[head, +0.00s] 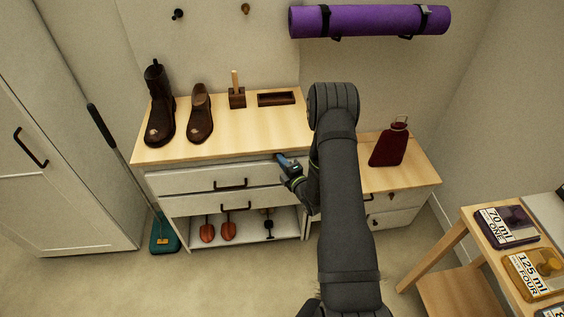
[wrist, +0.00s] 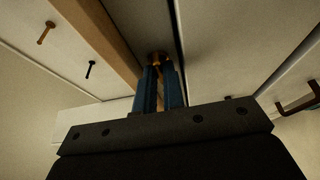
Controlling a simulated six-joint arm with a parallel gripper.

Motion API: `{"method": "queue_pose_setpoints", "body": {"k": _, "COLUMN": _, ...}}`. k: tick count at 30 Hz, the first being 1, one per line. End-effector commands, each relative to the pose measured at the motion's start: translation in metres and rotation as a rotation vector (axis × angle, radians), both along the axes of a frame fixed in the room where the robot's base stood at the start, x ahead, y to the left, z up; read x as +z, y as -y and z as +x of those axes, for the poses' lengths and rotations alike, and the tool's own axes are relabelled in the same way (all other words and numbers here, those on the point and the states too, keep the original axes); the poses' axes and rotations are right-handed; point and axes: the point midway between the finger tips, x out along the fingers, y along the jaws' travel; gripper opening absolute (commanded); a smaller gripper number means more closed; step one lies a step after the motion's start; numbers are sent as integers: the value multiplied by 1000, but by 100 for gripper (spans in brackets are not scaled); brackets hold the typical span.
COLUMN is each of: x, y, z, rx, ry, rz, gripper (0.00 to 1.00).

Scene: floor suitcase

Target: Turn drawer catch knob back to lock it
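The drawer catch knob (wrist: 158,57) is a small brown, brass-like piece on the pale cabinet front, just under the wooden top, in the wrist view. My gripper (wrist: 160,72) has its two blue fingers on either side of it, a narrow gap between them. I cannot tell whether the fingers touch the knob, and its turn angle is hidden. In the head view my gripper (head: 280,158) is at the right end of the upper drawer (head: 190,180), below the top edge. The knob is hidden there. The upper drawer looks closed or nearly so.
A red flask (head: 390,145) stands on the lower cabinet to the right. The floor in front is clear. Dark drawer handles (head: 230,183) stick out nearby.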

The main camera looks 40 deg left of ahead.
Motion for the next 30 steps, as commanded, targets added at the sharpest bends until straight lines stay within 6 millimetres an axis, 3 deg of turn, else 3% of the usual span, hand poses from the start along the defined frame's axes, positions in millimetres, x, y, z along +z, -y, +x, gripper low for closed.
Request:
{"method": "queue_pose_setpoints", "body": {"k": 11, "x": -1, "y": 0, "z": 0, "rx": 0, "ry": -58, "rz": 59, "gripper": 0}}
{"method": "queue_pose_setpoints", "body": {"k": 30, "x": -7, "y": -1, "z": -2, "rx": 1, "ry": -454, "rz": 452, "gripper": 0}}
